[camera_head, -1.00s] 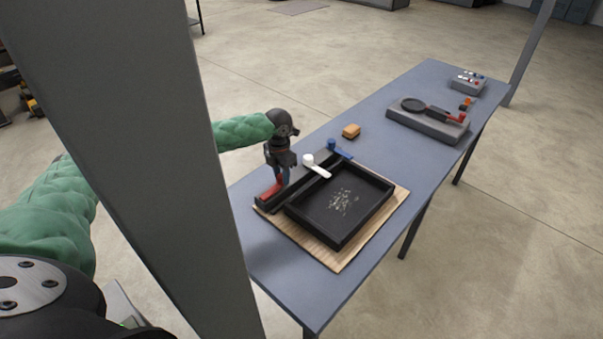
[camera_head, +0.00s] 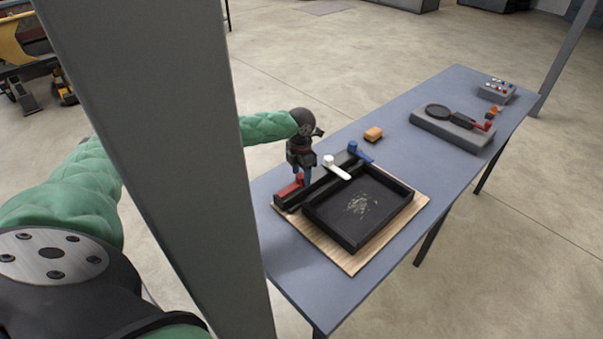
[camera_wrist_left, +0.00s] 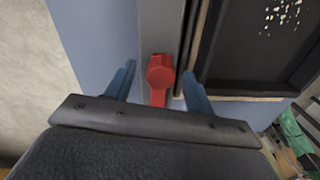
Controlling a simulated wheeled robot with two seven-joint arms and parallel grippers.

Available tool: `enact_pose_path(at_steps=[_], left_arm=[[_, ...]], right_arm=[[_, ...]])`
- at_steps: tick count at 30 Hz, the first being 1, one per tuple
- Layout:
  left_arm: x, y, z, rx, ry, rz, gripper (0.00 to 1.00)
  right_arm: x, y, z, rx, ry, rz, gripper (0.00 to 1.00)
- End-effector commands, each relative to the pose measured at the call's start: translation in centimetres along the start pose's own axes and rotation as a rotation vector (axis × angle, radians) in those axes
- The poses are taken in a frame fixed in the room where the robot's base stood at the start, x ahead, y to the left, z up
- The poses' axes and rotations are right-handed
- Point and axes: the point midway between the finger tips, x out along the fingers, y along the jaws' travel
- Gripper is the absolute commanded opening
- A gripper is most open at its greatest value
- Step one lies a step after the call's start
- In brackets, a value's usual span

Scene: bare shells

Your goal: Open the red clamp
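The red clamp (camera_head: 289,189) sits at the near left end of a black bar (camera_head: 319,187) along the black tray (camera_head: 345,239). Its arm lies along the bar, not across the tray, and it also shows in the left wrist view (camera_wrist_left: 160,73). My left gripper (camera_head: 301,178) is pointed down just above and beside the red clamp. In the left wrist view its two blue fingers (camera_wrist_left: 159,87) stand apart on either side of the clamp, with visible gaps. The white clamp (camera_head: 338,170) and blue clamp (camera_head: 360,153) reach from the bar toward the tray. My right gripper is not in view.
The tray holds pale crumbs and lies on a brown board (camera_head: 353,264) on a blue-grey table (camera_head: 391,133). A grey post (camera_head: 150,150) blocks part of the view.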

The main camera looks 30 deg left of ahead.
Motion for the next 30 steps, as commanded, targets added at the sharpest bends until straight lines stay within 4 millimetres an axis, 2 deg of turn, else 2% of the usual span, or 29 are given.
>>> enact_pose_path(at_steps=[6, 10, 14, 24, 30], left_arm=[[0.0, 0.0, 0.0, 0.000, 0.001, -0.001, 0.54], [-0.8, 0.0, 0.1, -0.001, -0.002, 0.000, 0.54], [-2.6, 0.0, 0.0, 0.001, -0.002, 0.001, 0.54], [-6.7, 0.0, 0.1, 0.001, -0.001, 0.000, 0.54], [-7.7, 0.0, 0.0, 0.000, 0.000, 0.000, 0.54]], right_arm=[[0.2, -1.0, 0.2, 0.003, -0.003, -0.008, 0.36], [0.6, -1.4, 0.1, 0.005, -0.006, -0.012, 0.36], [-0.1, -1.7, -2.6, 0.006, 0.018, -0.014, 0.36], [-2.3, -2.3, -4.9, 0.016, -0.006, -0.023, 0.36], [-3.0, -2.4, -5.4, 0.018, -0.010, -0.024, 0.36]])
